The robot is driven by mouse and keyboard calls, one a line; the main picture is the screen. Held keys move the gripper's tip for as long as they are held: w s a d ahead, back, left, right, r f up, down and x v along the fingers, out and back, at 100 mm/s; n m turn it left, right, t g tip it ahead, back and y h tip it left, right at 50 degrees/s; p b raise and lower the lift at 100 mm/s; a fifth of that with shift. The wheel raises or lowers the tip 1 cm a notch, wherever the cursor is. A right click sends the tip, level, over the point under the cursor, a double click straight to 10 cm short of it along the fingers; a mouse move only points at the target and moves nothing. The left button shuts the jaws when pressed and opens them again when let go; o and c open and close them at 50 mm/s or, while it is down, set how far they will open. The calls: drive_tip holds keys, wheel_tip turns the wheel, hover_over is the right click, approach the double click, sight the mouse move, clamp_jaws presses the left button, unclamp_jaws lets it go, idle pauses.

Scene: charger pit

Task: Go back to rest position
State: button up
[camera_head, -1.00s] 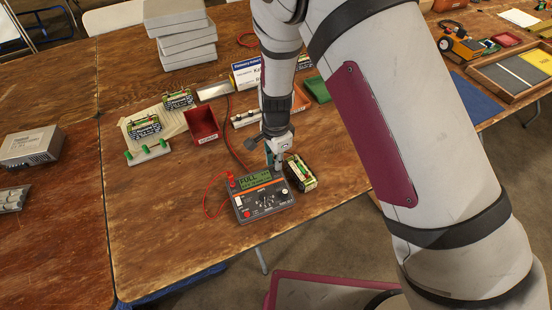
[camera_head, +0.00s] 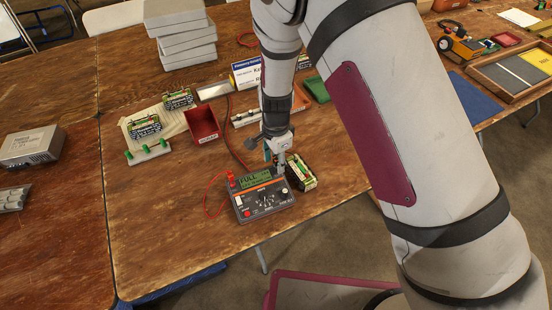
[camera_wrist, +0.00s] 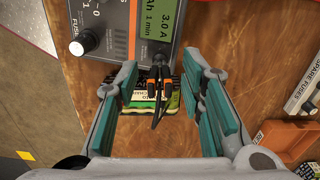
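My gripper (camera_head: 277,157) is just behind the charger's display end, beside a green and yellow battery pack (camera_head: 301,173). In the wrist view my gripper (camera_wrist: 163,78) is open, with its teal finger pads well apart and nothing clamped between them. The battery pack (camera_wrist: 165,103) lies on the table below the gap. Two orange-and-black plugs (camera_wrist: 163,84) with dark leads show between the fingers, by the pack and the charger's edge. The grey charger (camera_head: 264,202) with a green display lies near the table's front edge. The charger (camera_wrist: 120,22) also fills the top of the wrist view.
Two more battery packs (camera_head: 178,98) (camera_head: 144,126) stand on a pale mat to the left. A red bin (camera_head: 203,124) stands to the left of my gripper. Grey boxes (camera_head: 181,45) are stacked behind. Bare wooden table (camera_head: 165,200) lies left of the charger.

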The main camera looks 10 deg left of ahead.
idle(0.4)
drive_tip(key=shift+o, duration=1)
drive_tip(key=shift+r, duration=0.1)
drive_tip(key=shift+r+p, duration=1.7)
drive_tip(key=shift+r, duration=1.95)
